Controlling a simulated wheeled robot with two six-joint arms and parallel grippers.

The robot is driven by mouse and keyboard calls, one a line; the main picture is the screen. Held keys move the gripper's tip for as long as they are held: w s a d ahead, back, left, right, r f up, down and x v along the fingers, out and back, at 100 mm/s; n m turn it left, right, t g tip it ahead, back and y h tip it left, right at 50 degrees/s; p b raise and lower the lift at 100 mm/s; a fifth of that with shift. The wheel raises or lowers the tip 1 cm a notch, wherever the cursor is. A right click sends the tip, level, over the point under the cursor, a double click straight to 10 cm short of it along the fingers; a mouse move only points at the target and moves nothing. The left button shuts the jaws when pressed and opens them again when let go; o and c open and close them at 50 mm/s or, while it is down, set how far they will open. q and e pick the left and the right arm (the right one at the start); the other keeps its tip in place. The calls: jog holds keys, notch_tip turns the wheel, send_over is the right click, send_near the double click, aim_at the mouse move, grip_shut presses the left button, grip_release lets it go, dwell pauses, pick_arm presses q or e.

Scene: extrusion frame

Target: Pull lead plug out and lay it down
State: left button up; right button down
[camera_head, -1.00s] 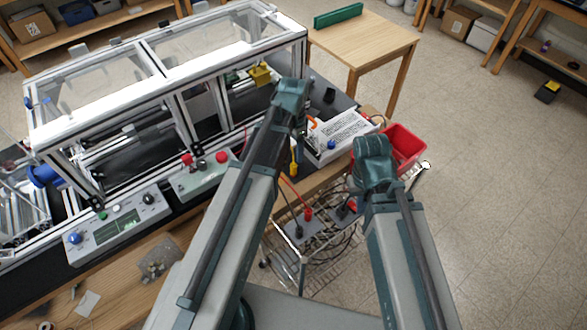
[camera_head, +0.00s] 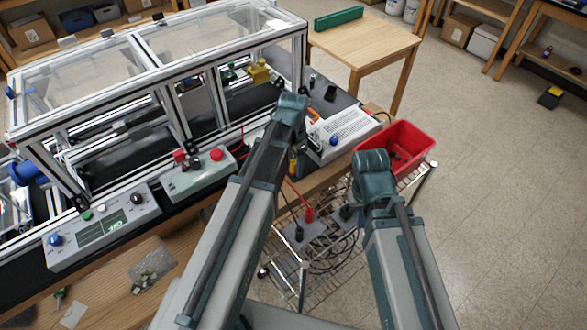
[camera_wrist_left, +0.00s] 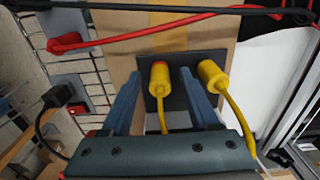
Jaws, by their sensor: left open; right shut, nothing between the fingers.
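Two yellow lead plugs with yellow cables show in the left wrist view, seated at a dark plate (camera_wrist_left: 181,62) on a brown surface. One plug (camera_wrist_left: 159,79) is between the open fingers of my left gripper (camera_wrist_left: 162,98), with visible gaps on both sides. The other plug (camera_wrist_left: 211,74) is just right of the right finger. In the head view my left gripper (camera_head: 291,108) is over the bench edge, its fingers hidden by the arm; a bit of yellow (camera_head: 293,163) shows beside the arm. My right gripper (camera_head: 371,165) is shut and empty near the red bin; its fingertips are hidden.
The red bin (camera_head: 412,140) stands right of a white labelled box (camera_head: 343,130). A wire cart (camera_head: 310,272) with red and black leads (camera_head: 309,214) is below the bench edge. A framed machine (camera_head: 150,65) fills the left. Red and black cables (camera_wrist_left: 170,35) cross the wrist view's top.

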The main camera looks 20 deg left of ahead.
aim_at(294, 162)
pick_arm(q)
jog(key=shift+c, duration=0.3)
dwell(0.6)
grip_shut()
jog(key=shift+r, duration=0.1)
dwell(1.3)
jog(key=shift+r+p, duration=3)
jog(key=shift+p, duration=0.05)
jog(key=shift+f, duration=0.15)
